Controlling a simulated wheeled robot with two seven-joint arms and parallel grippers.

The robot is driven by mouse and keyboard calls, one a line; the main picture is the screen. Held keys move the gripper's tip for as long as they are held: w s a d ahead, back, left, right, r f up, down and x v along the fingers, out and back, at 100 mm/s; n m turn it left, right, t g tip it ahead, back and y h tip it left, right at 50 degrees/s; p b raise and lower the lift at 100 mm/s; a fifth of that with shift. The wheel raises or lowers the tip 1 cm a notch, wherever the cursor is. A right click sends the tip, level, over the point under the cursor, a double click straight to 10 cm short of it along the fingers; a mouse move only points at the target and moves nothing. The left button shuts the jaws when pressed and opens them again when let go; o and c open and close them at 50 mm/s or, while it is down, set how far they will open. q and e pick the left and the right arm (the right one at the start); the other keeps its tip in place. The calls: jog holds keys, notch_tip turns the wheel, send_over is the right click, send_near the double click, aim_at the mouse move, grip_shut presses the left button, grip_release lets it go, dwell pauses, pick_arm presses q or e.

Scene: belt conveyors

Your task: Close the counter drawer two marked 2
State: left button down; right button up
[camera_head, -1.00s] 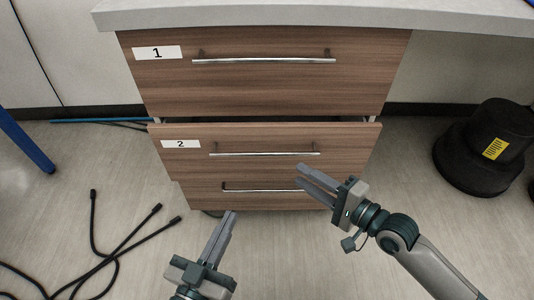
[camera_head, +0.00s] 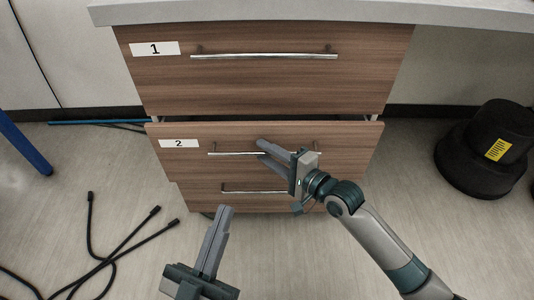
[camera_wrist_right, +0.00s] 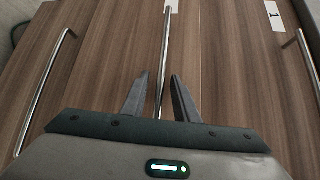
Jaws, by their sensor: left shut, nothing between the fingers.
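Drawer two (camera_head: 335,140), brown wood grain with a white label "2" (camera_head: 180,143), is pulled out a little, with a dark gap above its front. Its silver bar handle (camera_head: 230,153) runs across the front and also shows in the right wrist view (camera_wrist_right: 166,45). My right gripper (camera_head: 262,149) is at this handle, its fingers open. In the right wrist view the fingers (camera_wrist_right: 160,90) lie on either side of the bar; contact cannot be told. My left gripper (camera_head: 224,212) is shut and empty, low in front of the drawers.
Drawer one (camera_head: 260,85) above is shut under the grey countertop (camera_head: 300,12). A lower drawer with its own handle (camera_head: 240,191) sits beneath. Black cables (camera_head: 120,245) lie on the floor at left. A black round object (camera_head: 485,160) with a yellow label stands at right.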

jog(key=shift+c, duration=0.3)
grip_shut()
jog(key=w, duration=0.4)
jog(key=shift+o, duration=0.3)
grip_release()
jog(key=shift+w+r, duration=0.1)
jog(key=shift+w, duration=0.05)
pick_arm(q)
jog(key=shift+w+f+g, duration=0.4)
jog(key=shift+f, duration=0.1)
pick_arm(e)
jog(key=shift+r, duration=0.1)
pick_arm(q)
jog(key=shift+p, duration=0.3)
pick_arm(e)
jog(key=shift+d, duration=0.2)
